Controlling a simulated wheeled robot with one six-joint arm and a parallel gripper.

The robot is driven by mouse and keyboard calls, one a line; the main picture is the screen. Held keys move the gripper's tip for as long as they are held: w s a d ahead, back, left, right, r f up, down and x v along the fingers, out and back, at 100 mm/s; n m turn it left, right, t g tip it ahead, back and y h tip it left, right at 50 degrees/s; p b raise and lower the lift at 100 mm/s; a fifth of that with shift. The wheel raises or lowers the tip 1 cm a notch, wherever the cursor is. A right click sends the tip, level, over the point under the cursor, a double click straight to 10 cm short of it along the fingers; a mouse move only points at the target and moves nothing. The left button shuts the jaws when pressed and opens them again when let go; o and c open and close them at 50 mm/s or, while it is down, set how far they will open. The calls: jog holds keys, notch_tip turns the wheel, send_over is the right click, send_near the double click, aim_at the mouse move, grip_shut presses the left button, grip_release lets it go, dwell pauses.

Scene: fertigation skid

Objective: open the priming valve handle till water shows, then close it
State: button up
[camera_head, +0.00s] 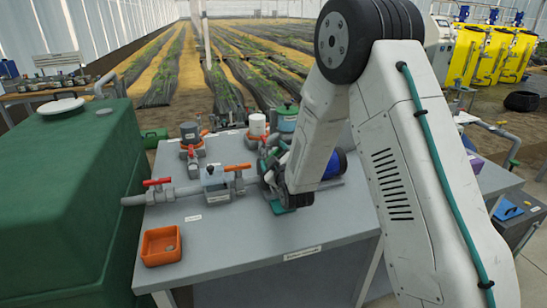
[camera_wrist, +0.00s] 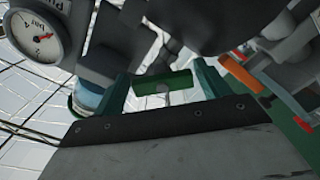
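In the wrist view a short green bar handle (camera_wrist: 163,83) on a pale stem sits between the two green fingers of my gripper (camera_wrist: 163,88). I take it to be the priming valve handle. The fingers are apart, with a gap showing on each side of the bar, so my gripper is open and not clamped on it. In the head view my forearm and wrist hide most of the pump area, and I cannot make out this handle there. Water is not visible in either view.
The grey bench carries a pipe with a red valve handle (camera_head: 157,181) and an orange valve handle (camera_head: 238,167). An orange tray (camera_head: 161,260) lies at the front left, beside a green tank (camera_head: 60,190). A pressure gauge (camera_wrist: 42,28) is close to my gripper. The bench front is clear.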

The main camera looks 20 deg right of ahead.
jog(key=shift+a+f, duration=0.1)
jog(key=shift+f, duration=0.05)
jog(key=m, duration=0.3)
jog(key=shift+m, duration=0.4)
jog(key=m, duration=0.5)
jog(key=s+r+g, duration=0.4)
jog(key=s, duration=0.6)
jog(key=s+d+r+g, duration=0.1)
jog(key=s+r+g, duration=0.3)
jog(key=s, duration=0.7)
jog(key=s+d+r+g, duration=0.1)
jog(key=s+r+g, duration=0.3)
jog(key=s, duration=0.7)
jog(key=shift+s+d+g, duration=0.2)
jog(key=shift+s+g, duration=0.05)
jog(key=shift+g, duration=0.05)
jog(key=shift+r, duration=0.1)
